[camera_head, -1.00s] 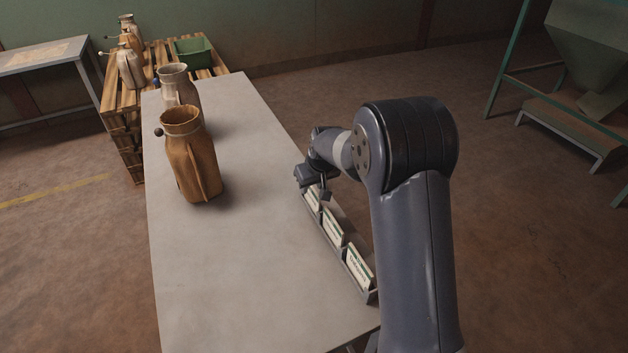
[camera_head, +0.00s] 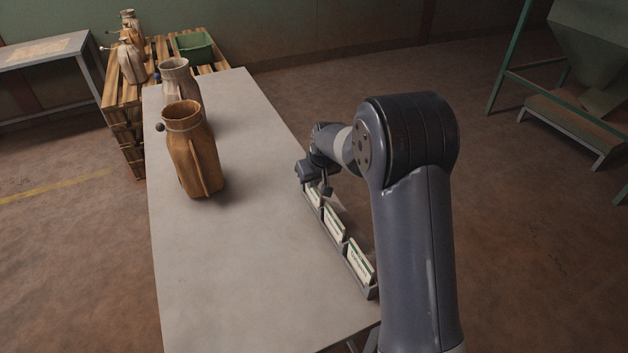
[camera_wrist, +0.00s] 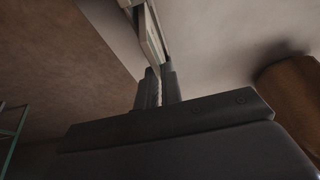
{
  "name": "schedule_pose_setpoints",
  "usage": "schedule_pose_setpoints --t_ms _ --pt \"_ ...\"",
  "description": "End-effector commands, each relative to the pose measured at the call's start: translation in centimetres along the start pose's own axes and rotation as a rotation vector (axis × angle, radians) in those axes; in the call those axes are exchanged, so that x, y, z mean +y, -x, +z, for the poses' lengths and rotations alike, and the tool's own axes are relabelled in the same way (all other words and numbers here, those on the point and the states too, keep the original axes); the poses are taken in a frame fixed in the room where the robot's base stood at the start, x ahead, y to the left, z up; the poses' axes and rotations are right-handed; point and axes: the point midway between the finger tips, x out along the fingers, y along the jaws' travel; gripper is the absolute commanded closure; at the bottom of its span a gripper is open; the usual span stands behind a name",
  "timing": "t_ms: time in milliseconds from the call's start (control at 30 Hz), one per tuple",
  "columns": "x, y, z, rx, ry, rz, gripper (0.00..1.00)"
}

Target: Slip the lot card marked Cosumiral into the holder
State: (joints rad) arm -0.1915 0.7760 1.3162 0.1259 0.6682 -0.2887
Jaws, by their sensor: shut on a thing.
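A narrow dark rack (camera_head: 344,249) lies along the table's right edge and holds white cards with green bands: a near card (camera_head: 362,261), a middle card (camera_head: 335,223) and a far card (camera_head: 314,195). Their print is too small to read, so I cannot tell which one says Cosumiral. My gripper (camera_head: 314,187) is at the rack's far end, shut on the far card. In the wrist view my gripper (camera_wrist: 159,78) has its fingers close together at a pale card edge, with the rack (camera_wrist: 143,20) beyond. I cannot make out the holder with certainty.
A brown container (camera_head: 192,150) and a paler one (camera_head: 175,80) stand on the grey table (camera_head: 245,270). A pallet stack (camera_head: 122,125) with more containers and a green bin (camera_head: 194,47) is behind. The table's middle is clear.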

Motion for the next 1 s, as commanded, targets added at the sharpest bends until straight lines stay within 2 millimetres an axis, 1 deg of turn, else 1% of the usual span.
schedule_pose_setpoints --t_ms 1000 --pt "0.0 4.5 -1.9 0.001 0.000 0.000 1.00"
